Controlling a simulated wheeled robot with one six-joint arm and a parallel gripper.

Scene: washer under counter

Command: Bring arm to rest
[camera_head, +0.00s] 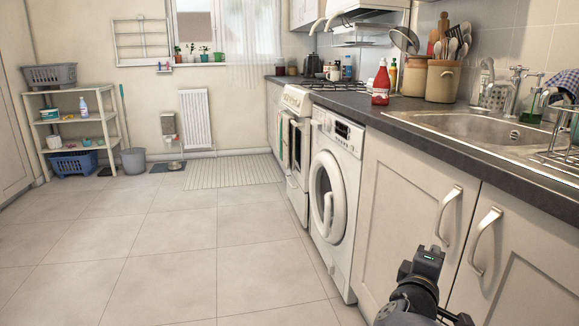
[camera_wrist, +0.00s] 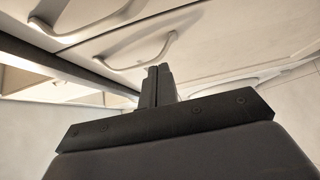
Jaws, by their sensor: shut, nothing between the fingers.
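My arm shows at the bottom right of the head view, in front of the cabinet doors (camera_head: 410,205) under the sink. My gripper (camera_wrist: 157,72) is in the middle of the wrist view, with its two fingers together and nothing between them. Behind the fingers in the wrist view are the pale cabinet fronts with curved handles (camera_wrist: 142,52). The fingertips appear close to a handle in that picture, but I cannot tell whether they touch anything. In the head view my arm is below the two silver door handles (camera_head: 447,214).
The white washing machine (camera_head: 335,190) stands under the dark counter (camera_head: 400,112), with its round door closed. A stove (camera_head: 297,140) is beyond it. A red bottle (camera_head: 381,83) stands on the counter near the sink (camera_head: 500,130). The tiled floor (camera_head: 160,250) on the left is clear.

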